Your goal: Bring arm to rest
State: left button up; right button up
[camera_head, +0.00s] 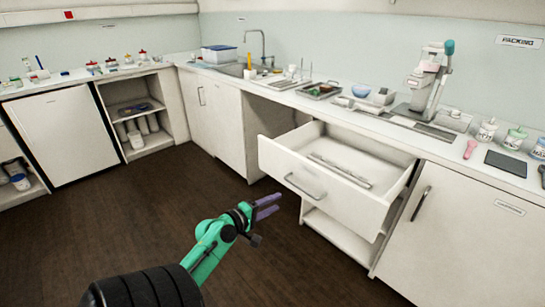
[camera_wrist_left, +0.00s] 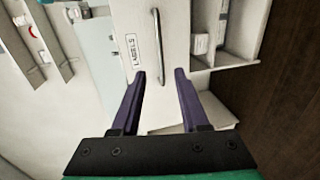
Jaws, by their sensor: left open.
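My left arm is green and comes in from the lower left in the head view. Its left gripper (camera_head: 268,206) has purple fingers, which stand apart and empty, in the air left of and below the open drawer (camera_head: 323,208). The drawer's bar handle (camera_head: 304,186) is clear of the fingers. In the left wrist view, the open fingers of the left gripper (camera_wrist_left: 160,75) point toward a white front with a bar handle (camera_wrist_left: 157,43) and a label. Nothing is between the fingers. My right gripper is in neither view.
The white drawer sticks out from under the counter, with a long thin item (camera_head: 340,170) inside. A closed cabinet (camera_head: 463,235) stands right of it. The counter bears a sink (camera_head: 235,69), a mill-like machine (camera_head: 431,82) and several jars. The dark floor (camera_head: 120,215) is open at the left.

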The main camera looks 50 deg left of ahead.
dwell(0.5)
pick_arm(q)
jog(key=s+d+f+m+g+p, duration=0.1)
jog(key=s+d+f+m+g, duration=0.25)
jog(key=f, duration=0.95)
jog(key=s+d+f+m+g+p, duration=0.1)
jog(key=s+f+m+g+p, duration=0.2)
jog(key=s+f, duration=0.75)
jog(key=s+d+f+m+g, duration=0.4)
jog(key=s+d+f+m, duration=0.2)
jog(key=s+f+m, duration=0.1)
jog(key=s+d+f+m+g, duration=0.4)
jog(key=s+d+f+m, duration=0.2)
jog(key=s+f, duration=0.4)
jog(key=shift+s+d+f+m+p, duration=0.3)
jog(key=shift+s+d+m+p, duration=0.1)
jog(key=shift+s+m, duration=0.25)
